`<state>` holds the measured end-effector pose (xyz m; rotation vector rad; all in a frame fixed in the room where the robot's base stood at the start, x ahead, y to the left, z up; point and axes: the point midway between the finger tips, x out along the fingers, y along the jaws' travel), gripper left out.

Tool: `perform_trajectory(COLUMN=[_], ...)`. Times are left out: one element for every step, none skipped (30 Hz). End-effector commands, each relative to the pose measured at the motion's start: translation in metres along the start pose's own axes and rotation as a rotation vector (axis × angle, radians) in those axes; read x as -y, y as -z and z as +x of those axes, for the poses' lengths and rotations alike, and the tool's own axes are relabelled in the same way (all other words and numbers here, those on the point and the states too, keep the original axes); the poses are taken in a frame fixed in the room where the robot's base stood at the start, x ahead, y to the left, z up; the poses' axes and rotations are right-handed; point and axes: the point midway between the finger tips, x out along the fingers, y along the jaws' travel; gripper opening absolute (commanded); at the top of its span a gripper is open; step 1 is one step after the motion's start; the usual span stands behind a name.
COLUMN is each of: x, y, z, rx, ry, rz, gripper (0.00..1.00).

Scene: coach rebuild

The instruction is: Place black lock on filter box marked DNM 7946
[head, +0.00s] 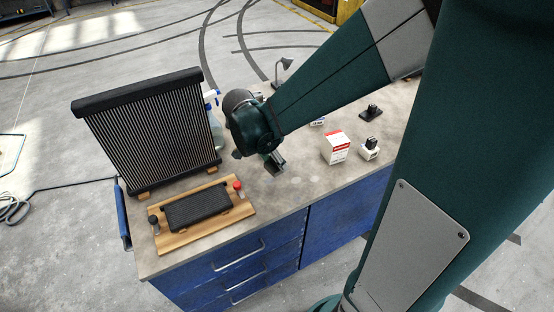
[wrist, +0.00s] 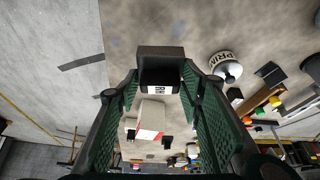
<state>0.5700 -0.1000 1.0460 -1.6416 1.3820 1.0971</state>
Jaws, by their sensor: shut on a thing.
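My gripper (head: 274,160) hangs above the worktop, left of its middle. In the wrist view, my gripper (wrist: 160,74) has its green-padded fingers on either side of a dark block (wrist: 161,58) with a small white label, held at the tips. I cannot tell whether this block is the black lock. A white and red box (head: 336,147) stands right of my gripper, apart from it, and also shows in the wrist view (wrist: 151,115). A small white box (head: 369,153) with a black piece (head: 372,142) at its top is beside it. The marking DNM 7946 is not readable.
A large black finned panel (head: 150,132) stands upright at the left. In front lies a wooden board (head: 170,241) with a black ribbed insert (head: 197,208), a red knob (head: 238,186) and a black knob. A black item (head: 371,111) is at the back right.

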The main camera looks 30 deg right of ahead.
Motion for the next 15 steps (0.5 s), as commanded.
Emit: perform_trajectory(x=[0.0,0.0,0.0,0.0,0.001,0.001,0.001,0.002,0.002,0.002,0.003,0.003,0.004,0.004,0.005], y=[0.0,0.001,0.001,0.002,0.003,0.005,0.007,0.009,0.013,0.016,0.019,0.025,0.029,0.033,0.041], z=[0.0,0.0,0.0,0.0,0.0,-0.001,-0.001,-0.001,-0.001,-0.001,-0.001,-0.001,-0.001,-0.002,-0.002], rx=[0.0,0.0,0.0,0.0,0.0,0.0,0.0,0.0,0.0,0.0,0.001,0.001,0.001,0.001,0.001], ry=[0.0,0.0,0.0,-0.001,-0.001,-0.001,-0.002,-0.002,-0.003,-0.004,-0.005,-0.006,-0.007,-0.008,-0.01], rz=[0.0,0.0,0.001,0.001,0.002,0.003,0.005,0.006,0.008,0.011,0.013,0.016,0.017,0.02,0.025], gripper=[0.21,0.21,0.21,0.21,0.21,0.21,0.21,0.21,0.21,0.21,0.21,0.21,0.21,0.21,0.21])
